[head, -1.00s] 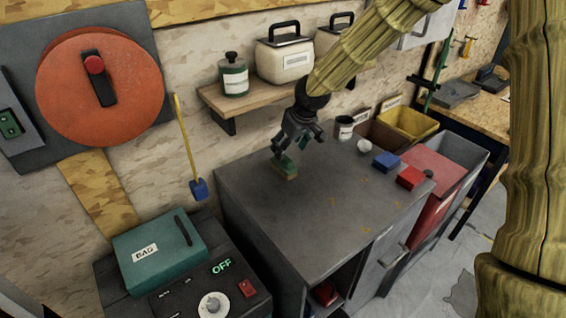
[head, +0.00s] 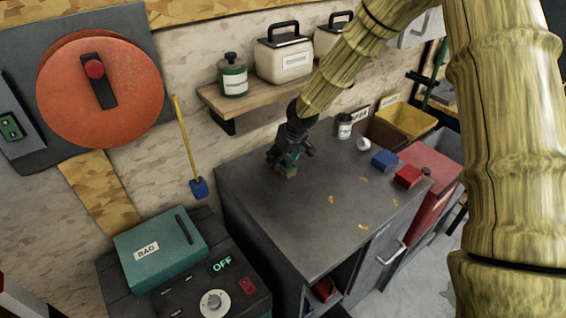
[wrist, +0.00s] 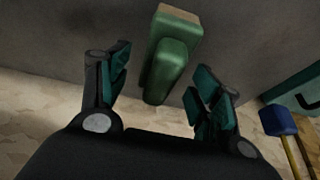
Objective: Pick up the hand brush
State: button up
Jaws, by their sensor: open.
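The hand brush, a green body with a tan block at one end, lies on the dark grey cabinet top (head: 325,225) near its back left. In the head view only a small part of the brush (head: 290,173) shows below my gripper (head: 286,160), which hides the rest. In the wrist view the green brush (wrist: 170,55) is between the two open fingers of my gripper (wrist: 160,78). Its near end reaches in between the fingertips, and gaps show on both sides. I cannot tell whether any finger touches it.
A grey can (head: 344,127), a white cup (head: 363,144), a blue block (head: 384,160) and a red block (head: 408,176) stand at the cabinet's right back. A wall shelf (head: 245,101) with containers is behind. The front top is mostly clear.

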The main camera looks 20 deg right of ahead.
jog(key=c, duration=1.1)
jog(key=shift+c, duration=0.2)
jog(key=shift+r, duration=0.1)
